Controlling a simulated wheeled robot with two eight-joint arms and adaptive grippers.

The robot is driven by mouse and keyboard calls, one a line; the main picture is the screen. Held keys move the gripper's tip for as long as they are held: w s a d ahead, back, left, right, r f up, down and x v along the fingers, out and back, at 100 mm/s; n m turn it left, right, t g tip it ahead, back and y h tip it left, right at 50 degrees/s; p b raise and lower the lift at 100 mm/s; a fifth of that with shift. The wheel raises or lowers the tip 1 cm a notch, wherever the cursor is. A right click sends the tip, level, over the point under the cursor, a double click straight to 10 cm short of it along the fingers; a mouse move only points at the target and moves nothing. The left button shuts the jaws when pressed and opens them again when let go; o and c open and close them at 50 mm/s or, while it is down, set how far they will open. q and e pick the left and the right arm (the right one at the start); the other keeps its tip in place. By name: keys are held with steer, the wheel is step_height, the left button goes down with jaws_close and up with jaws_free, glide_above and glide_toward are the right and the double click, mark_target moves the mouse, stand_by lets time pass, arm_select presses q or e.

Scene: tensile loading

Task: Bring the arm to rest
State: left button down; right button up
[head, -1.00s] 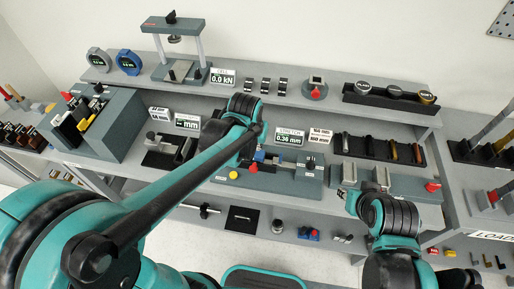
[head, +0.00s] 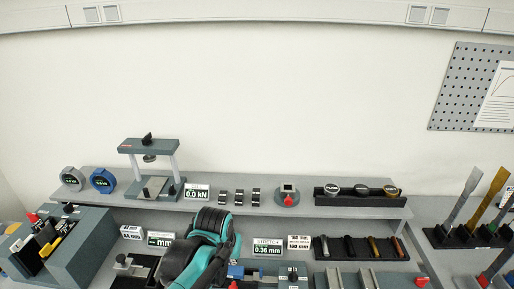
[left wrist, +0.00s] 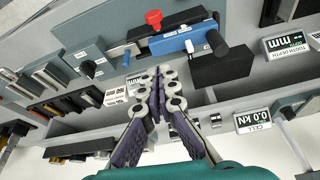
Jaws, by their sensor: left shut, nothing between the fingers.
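My left arm (head: 205,252) rises from the bottom of the head view, left of the middle, in front of the bench. Its wrist covers part of the lower bench level, and its fingertips cannot be made out there. In the left wrist view my left gripper (left wrist: 158,82) has both fingers together, with nothing between them. The fingers appear in front of the stretch device with a blue body (left wrist: 180,42) and a red knob (left wrist: 153,17); whether they touch it cannot be told, but no grip shows. My right gripper is outside both current views.
The upper shelf holds a press frame (head: 150,170), a force display (head: 197,193), round gauges (head: 103,180) and a black tray (head: 358,200). A stretch display (head: 267,248) and a specimen rack (head: 362,248) stand below. A grey holder (head: 62,243) is at left.

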arm_select(q)
steer(key=s+a+f+t+b, duration=0.1)
steer(key=s+a+f+b, duration=0.2)
steer(key=s, duration=0.3)
steer(key=s+a+f+n+t+b, duration=0.1)
steer(key=s+a+f+t+b, duration=0.1)
steer(key=s, duration=0.4)
steer(key=shift+s+a+f+b, duration=0.25)
steer(key=shift+a+f+b, duration=0.2)
steer(key=shift+a+b, duration=0.5)
